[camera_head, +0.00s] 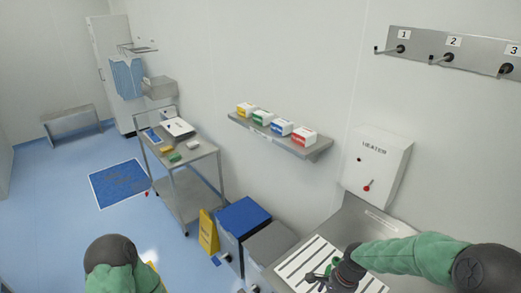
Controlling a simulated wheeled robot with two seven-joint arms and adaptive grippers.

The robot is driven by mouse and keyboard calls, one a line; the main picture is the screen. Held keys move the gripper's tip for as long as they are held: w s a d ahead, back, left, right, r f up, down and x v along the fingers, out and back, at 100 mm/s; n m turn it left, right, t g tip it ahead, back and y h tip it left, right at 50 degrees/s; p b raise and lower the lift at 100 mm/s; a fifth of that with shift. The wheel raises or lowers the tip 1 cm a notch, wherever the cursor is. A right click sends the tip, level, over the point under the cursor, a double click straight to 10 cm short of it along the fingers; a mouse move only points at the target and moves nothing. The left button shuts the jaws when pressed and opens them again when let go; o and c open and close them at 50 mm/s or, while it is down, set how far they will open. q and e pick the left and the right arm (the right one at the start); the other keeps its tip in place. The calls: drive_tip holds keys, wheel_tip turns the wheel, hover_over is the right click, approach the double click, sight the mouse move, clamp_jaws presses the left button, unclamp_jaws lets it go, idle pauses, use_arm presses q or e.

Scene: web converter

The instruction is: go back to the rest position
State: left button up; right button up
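My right arm comes in from the right, with green links and dark joints. Its dark gripper (318,279) is over or close to a white, striped panel (303,262) at the bottom. The gripper is small and partly cut off by the frame edge, so I cannot tell if it is open or shut. Of my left arm, only a dark joint and green link show at the bottom left. My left gripper is out of view.
A steel counter (350,222) with a heater box (378,167) is at right. Blue-lidded (243,215) and grey-lidded (270,243) bins and a yellow floor sign (208,232) stand left of it. A trolley (190,197) and wall shelf (300,150) are behind.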

drive_tip(key=s+a+f+n+y, duration=0.1)
drive_tip(key=s+a+f+n, duration=0.4)
drive_tip(key=s+f, duration=0.45)
drive_tip(key=s+a+f+n+y, duration=0.1)
drive_tip(key=s+a+f+n, duration=0.4)
drive_tip(key=s+f, duration=0.4)
wheel_tip(320, 180, down, 15)
drive_tip(key=w+a+n+b, duration=0.1)
drive_tip(key=w+b, duration=0.1)
drive_tip(key=b, duration=1.2)
drive_tip(key=shift+w+a+r+t+b, duration=0.2)
drive_tip(key=shift+w+a+t+b, duration=0.1)
drive_tip(key=shift+w+b, duration=0.1)
